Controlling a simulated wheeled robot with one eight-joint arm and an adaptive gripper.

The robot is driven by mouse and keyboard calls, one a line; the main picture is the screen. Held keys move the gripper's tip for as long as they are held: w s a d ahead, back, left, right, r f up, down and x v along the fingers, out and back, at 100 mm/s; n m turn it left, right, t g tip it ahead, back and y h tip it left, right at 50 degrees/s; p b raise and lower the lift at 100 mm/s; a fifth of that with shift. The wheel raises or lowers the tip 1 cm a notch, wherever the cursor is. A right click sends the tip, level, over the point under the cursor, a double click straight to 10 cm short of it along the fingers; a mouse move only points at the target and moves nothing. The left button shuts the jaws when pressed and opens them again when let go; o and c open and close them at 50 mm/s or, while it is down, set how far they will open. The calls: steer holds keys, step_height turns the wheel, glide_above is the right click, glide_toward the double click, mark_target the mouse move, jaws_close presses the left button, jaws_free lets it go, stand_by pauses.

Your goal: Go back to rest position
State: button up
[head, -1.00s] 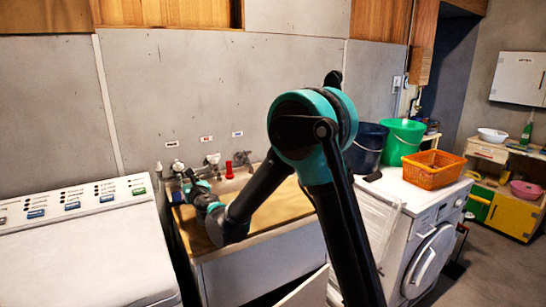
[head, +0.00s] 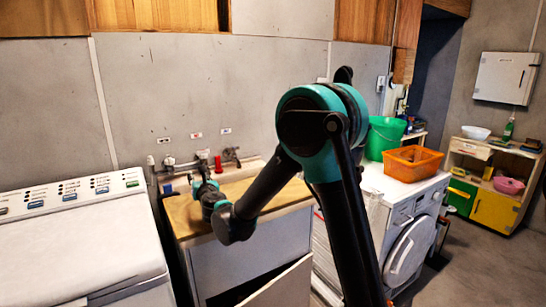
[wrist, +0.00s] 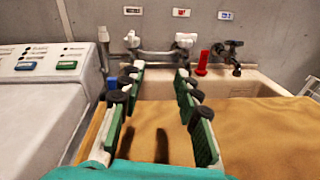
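My gripper (wrist: 160,78) is open and empty in the wrist view, its two green-padded fingers well apart. It hovers above the wooden board (wrist: 262,130) beside the sink, with the finger shadows on the board. The fingers point toward the wall taps (wrist: 162,50). In the head view my gripper (head: 200,170) is small, at the end of my bent arm, over the left part of the board. Its fingertips are hard to make out there.
A washing machine (head: 70,245) stands left of the sink (head: 240,170). A cabinet door (head: 283,287) hangs open below. At right, a front-loader (head: 412,245) bears an orange basket (head: 414,159) and a green bucket (head: 384,138). Floor shows at far right.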

steer(key=w+d+f+m+h, duration=0.15)
steer(key=d+m+h, duration=0.8)
steer(key=d, duration=1.15)
steer(key=s+d+f+m+g, duration=0.2)
steer(key=s+d+f+m, duration=0.1)
steer(key=d+m, duration=0.4)
steer(key=s+d+f+m+g, duration=0.25)
steer(key=d+m, duration=0.25)
steer(key=d, duration=0.4)
steer(key=s+d+f+m+g+h, duration=0.1)
steer(key=s+d+f+m+g, duration=0.15)
steer(key=s+d+m, duration=0.35)
steer(key=s+d+f+m+g, duration=0.1)
steer(key=s+d+f+m, duration=0.25)
steer(key=s, duration=0.35)
steer(key=s+f+m+g+y, duration=0.1)
steer(key=s+f+m, duration=0.3)
steer(key=s, duration=0.3)
steer(key=s+f+m+g+y, duration=0.1)
steer(key=s+f+m+g, duration=0.1)
steer(key=s, duration=0.6)
steer(key=shift+d+f+m+g, duration=0.15)
steer(key=shift+f+m+g, duration=0.15)
steer(key=shift+f+m, duration=0.7)
steer(key=shift+w+r+y, duration=0.1)
steer(key=shift+r+y, duration=0.05)
steer(key=shift+y, duration=0.1)
